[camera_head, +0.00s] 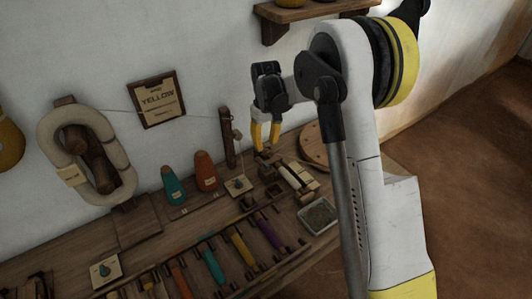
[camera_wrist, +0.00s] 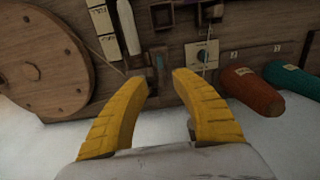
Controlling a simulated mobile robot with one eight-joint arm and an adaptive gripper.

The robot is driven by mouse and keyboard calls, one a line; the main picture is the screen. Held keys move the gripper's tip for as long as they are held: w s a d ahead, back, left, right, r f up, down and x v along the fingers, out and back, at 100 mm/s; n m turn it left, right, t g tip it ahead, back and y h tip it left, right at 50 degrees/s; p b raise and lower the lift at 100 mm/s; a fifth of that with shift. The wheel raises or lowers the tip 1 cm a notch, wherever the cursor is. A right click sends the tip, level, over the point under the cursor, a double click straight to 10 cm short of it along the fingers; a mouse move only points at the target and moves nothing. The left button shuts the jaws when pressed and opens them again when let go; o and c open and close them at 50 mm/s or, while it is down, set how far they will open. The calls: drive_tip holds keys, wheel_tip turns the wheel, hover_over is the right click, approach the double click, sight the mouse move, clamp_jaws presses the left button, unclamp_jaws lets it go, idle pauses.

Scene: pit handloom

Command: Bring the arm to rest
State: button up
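My gripper (camera_head: 265,137) hangs above the back right part of the wooden bench in the head view, its yellow fingers pointing down. In the wrist view my gripper (camera_wrist: 163,85) shows two yellow fingers spread apart with nothing held between them. Below and between the fingertips is a small dark wooden piece on the bench, apart from the fingers as far as I can tell. My arm is raised and bent, with its white link at the right of the head view.
The bench (camera_head: 130,230) carries a teal cone (camera_head: 173,186), an orange cone (camera_head: 205,171), a round wooden disc (camera_head: 314,146), a grey tray (camera_head: 319,215) and a rack of coloured bobbins (camera_head: 243,249). A wooden post (camera_head: 228,140) stands left of my gripper. A white skein (camera_head: 50,140) hangs left.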

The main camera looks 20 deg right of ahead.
drive_tip(key=shift+r, duration=0.5)
drive_tip(key=s+r+m+t, duration=0.2)
drive_tip(key=s+r+t, duration=0.1)
drive_tip(key=s+r, duration=1.15)
drive_tip(key=s+m+t, duration=0.1)
drive_tip(key=s+t, duration=0.3)
drive_tip(key=s, duration=1.1)
drive_tip(key=shift+s+r+m, duration=0.2)
drive_tip(key=shift+r+m, duration=0.1)
drive_tip(key=shift+m, duration=0.1)
drive_tip(key=shift+a, duration=0.1)
